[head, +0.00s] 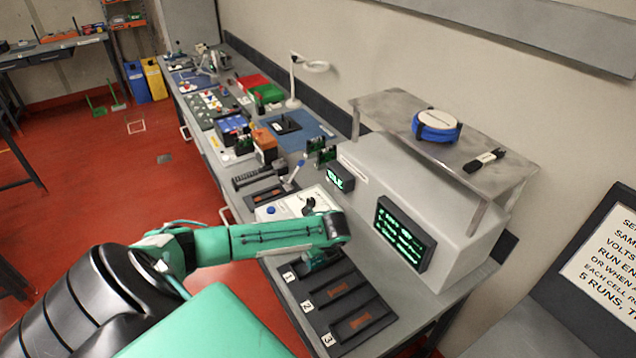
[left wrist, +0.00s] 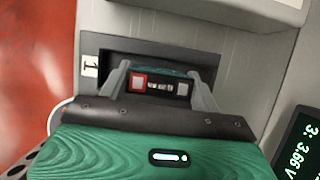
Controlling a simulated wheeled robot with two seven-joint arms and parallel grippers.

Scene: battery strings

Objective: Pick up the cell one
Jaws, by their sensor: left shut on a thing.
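Cell one (left wrist: 160,86) shows in the left wrist view as a dark block with a red-framed square at one end and a pale square at the other. It is at the dark slot (left wrist: 215,60) beside the label 1. My left gripper (left wrist: 160,92) has a finger at each end of the cell and is shut on it. I cannot tell whether the cell is lifted off the slot floor. In the head view my left gripper (head: 318,262) is over slot 1 of the black tray (head: 312,294), and my arm hides most of the cell. My right gripper is not in view.
Slots labelled 2 and 3 lie nearer in the tray, each with an orange-brown mark. A grey tester with a green-text screen (head: 404,234) stands close on the right, under a metal shelf (head: 385,105). A white panel (head: 300,204) and several tools fill the bench beyond.

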